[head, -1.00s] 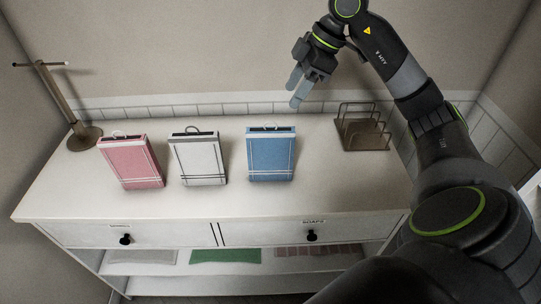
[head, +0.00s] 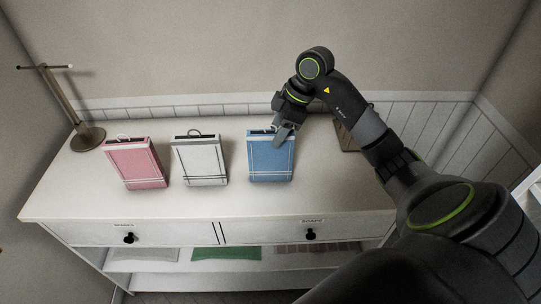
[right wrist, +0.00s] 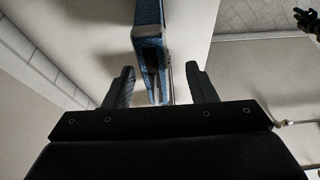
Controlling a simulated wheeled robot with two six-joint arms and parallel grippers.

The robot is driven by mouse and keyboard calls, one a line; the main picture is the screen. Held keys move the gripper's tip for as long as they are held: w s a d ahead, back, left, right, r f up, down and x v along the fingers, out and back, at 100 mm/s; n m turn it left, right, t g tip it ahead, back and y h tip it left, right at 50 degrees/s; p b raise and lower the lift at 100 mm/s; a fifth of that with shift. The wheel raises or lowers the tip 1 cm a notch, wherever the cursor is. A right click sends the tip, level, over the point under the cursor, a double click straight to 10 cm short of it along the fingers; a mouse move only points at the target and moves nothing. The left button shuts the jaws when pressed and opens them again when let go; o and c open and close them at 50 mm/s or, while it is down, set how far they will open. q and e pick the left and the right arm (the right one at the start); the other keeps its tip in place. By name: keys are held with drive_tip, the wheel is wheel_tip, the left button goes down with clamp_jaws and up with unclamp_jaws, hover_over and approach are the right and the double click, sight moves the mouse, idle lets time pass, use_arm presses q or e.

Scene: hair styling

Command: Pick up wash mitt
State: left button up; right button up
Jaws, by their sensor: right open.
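Three flat, upright, mitt-like items with white bands and top loops stand in a row on the white dresser: a pink one (head: 136,163), a white one (head: 200,160) and a blue one (head: 270,160). My right gripper (head: 283,136) is open at the upper right edge of the blue one and hides part of its top. In the right wrist view the blue item (right wrist: 148,42) reaches into the gap between the open fingers (right wrist: 160,76). Contact cannot be told. A dark jointed shape at that view's top right corner may be my left gripper; its fingers are unclear.
A brown T-shaped stand (head: 82,128) stands at the dresser's left back. A brown rack (head: 347,139) at the back right is mostly hidden by my right arm. The dresser top (head: 180,205) is clear in front. Cloths, including a green one (head: 226,254), lie on the shelf below.

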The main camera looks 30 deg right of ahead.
sight(271, 154)
drive_tip(key=x, duration=0.1)
drive_tip(key=p+x, duration=0.1)
drive_tip(key=x, duration=0.3)
drive_tip(key=shift+w+d, duration=0.1)
drive_tip(key=shift+w, duration=0.2)
drive_tip(key=shift+r, duration=0.1)
drive_tip(key=shift+c, duration=0.3)
clamp_jaws()
